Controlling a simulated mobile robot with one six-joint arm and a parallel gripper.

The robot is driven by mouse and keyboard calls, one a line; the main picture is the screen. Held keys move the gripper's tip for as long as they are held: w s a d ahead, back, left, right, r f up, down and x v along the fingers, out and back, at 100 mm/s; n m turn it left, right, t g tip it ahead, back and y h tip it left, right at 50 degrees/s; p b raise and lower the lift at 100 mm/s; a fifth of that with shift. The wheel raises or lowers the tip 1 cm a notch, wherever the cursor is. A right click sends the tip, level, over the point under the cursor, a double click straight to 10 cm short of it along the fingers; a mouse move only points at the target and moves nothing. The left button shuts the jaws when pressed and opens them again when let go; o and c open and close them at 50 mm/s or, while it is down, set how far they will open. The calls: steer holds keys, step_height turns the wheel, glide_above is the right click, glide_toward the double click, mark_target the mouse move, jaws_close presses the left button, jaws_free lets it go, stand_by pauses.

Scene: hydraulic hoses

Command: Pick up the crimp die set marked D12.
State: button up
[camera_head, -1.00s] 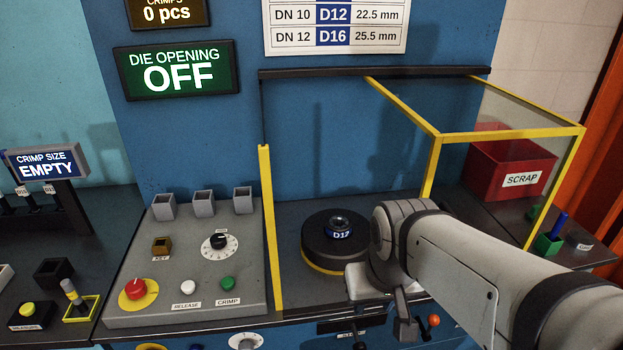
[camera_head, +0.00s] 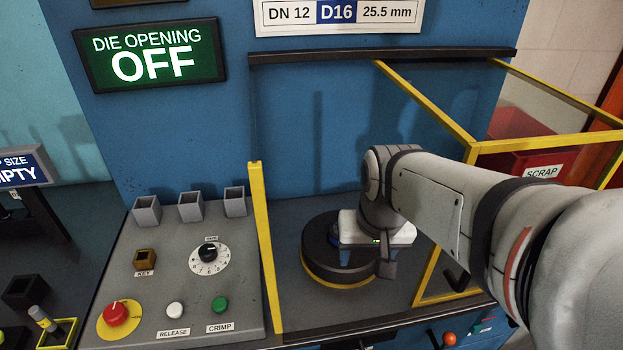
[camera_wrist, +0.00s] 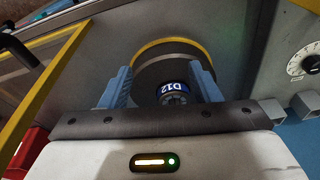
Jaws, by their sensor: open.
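The die set marked D12 (camera_wrist: 172,92) is a small dark ring with a blue and white label. In the wrist view it sits on the round black turntable with a yellow rim (camera_wrist: 174,46). My gripper (camera_wrist: 161,72) is open, with one blue finger on each side of the die set and gaps between. In the head view my gripper hangs over the turntable (camera_head: 323,268) and hides nearly all of the die set. I cannot tell how far the fingertips are above the turntable.
A yellow guard post (camera_head: 265,245) stands left of the turntable. A yellow-framed clear guard (camera_head: 470,150) is at the right, with a red scrap bin (camera_head: 525,160) behind it. The control panel (camera_head: 180,290) with buttons and a dial lies left of the post.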

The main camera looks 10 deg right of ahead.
mark_target(333, 233)
steer(key=o, duration=0.6)
steer(key=w+m, duration=0.3)
steer(key=w, duration=0.1)
steer(key=w+r+m+g, duration=0.1)
steer(key=w+m, duration=0.3)
steer(key=w+m+g+p, duration=0.1)
steer(key=w+m, duration=0.3)
steer(key=w, duration=0.1)
steer(key=shift+r, duration=0.15)
steer(key=shift+c, duration=0.2)
steer(key=shift+m, duration=0.3)
steer(key=shift+w+f, duration=0.2)
steer(key=shift+f, duration=1.8)
steer(key=shift+w+f, duration=0.2)
steer(key=shift+f, duration=1.75)
